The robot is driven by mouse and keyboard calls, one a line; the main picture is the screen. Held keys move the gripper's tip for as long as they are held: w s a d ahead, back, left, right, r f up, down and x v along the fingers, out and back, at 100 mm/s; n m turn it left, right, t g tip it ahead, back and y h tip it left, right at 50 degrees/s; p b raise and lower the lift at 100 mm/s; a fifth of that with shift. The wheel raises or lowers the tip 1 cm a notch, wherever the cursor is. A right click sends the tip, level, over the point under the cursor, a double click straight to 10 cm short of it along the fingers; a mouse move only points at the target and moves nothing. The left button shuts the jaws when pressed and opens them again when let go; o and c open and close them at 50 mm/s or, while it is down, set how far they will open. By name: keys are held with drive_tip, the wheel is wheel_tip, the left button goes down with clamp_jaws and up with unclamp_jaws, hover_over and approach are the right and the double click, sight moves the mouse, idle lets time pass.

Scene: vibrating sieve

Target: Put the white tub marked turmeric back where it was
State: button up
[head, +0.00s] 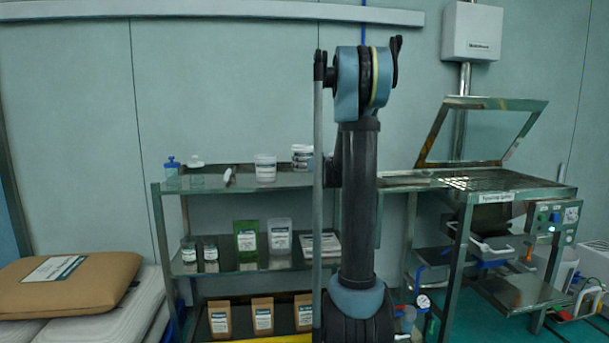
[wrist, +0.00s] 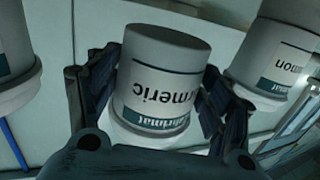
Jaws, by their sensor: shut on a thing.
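The white tub marked turmeric (wrist: 165,60) is in the middle of the wrist view, its label upside down in that picture. My gripper (wrist: 155,90) is shut on it, with one dark finger on each side. In the head view my arm stands in front of the shelves and I cannot make out the gripper. Two white tubs show there at the top shelf, one in the middle (head: 265,168) and one beside my arm (head: 302,158). Their labels are too small to read, so I cannot tell which is turmeric.
In the wrist view another tub, its label ending in "mon" (wrist: 268,60), stands close on the right, and a pale tub (wrist: 15,60) on the left. The top shelf (head: 235,184) has clear space between items. The sieve (head: 480,182) stands right, its lid raised.

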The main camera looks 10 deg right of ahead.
sight(305, 170)
drive_tip(key=shift+f, duration=2.15)
drive_tip(key=o, duration=1.2)
drive_tip(key=shift+o, duration=0.2)
